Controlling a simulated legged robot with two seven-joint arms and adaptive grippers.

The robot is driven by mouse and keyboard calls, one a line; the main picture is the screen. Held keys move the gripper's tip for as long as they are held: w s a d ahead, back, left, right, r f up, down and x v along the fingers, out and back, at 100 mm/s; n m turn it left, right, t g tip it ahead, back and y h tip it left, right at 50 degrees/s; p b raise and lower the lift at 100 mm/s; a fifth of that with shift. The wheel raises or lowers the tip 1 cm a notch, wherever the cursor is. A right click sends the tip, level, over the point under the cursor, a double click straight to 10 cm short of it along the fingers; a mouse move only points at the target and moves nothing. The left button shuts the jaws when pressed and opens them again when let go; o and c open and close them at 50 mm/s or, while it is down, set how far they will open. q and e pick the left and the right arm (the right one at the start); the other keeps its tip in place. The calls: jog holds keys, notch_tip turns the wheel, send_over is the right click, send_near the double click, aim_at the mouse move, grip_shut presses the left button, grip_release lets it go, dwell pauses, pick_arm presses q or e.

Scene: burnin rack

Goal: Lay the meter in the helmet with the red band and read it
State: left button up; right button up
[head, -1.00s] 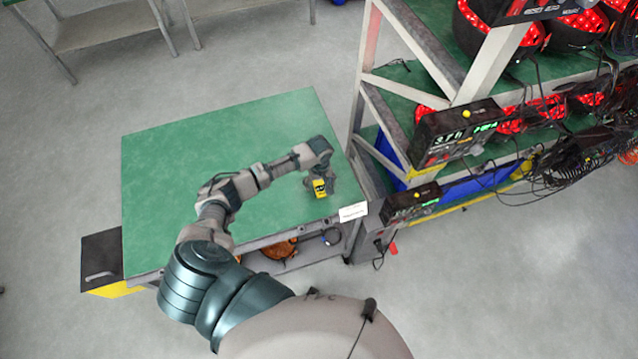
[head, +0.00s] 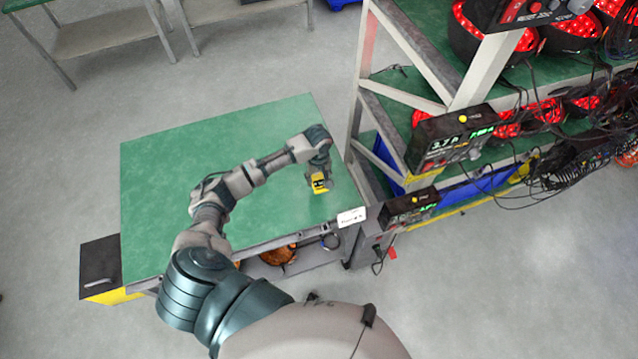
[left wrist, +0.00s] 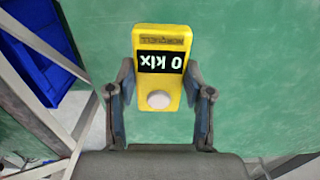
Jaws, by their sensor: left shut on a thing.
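The meter (left wrist: 158,40) is a small yellow box with a black display and a white round dome. In the left wrist view its display reads "0 klx", upside down. My left gripper (left wrist: 159,85) is shut on it, with a finger on each side. In the head view my left gripper (head: 319,172) holds the yellow meter (head: 319,183) over the right part of the green table; I cannot tell how high. Dark helmets (head: 480,35) with red lights inside stand on the rack at the right. I cannot make out a red band on any of them. My right gripper is not in view.
The green table (head: 200,165) is otherwise clear on top. The rack (head: 480,75) holds power units (head: 450,140) with lit displays and many hanging black cables (head: 590,140). A blue bin (left wrist: 40,45) shows in the left wrist view. Orange items (head: 277,256) lie under the table.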

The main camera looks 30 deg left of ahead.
pick_arm(q)
jog(key=shift+d+r, duration=0.2)
jog(key=shift+r, duration=1.05)
jog(key=s+d+r+m+b, duration=0.1)
jog(key=s+d+r+m, duration=0.1)
jog(key=d+r+m, duration=0.7)
notch_tip(320, 180, up, 2)
jog(key=shift+d+r, duration=0.2)
jog(key=shift+d, duration=0.2)
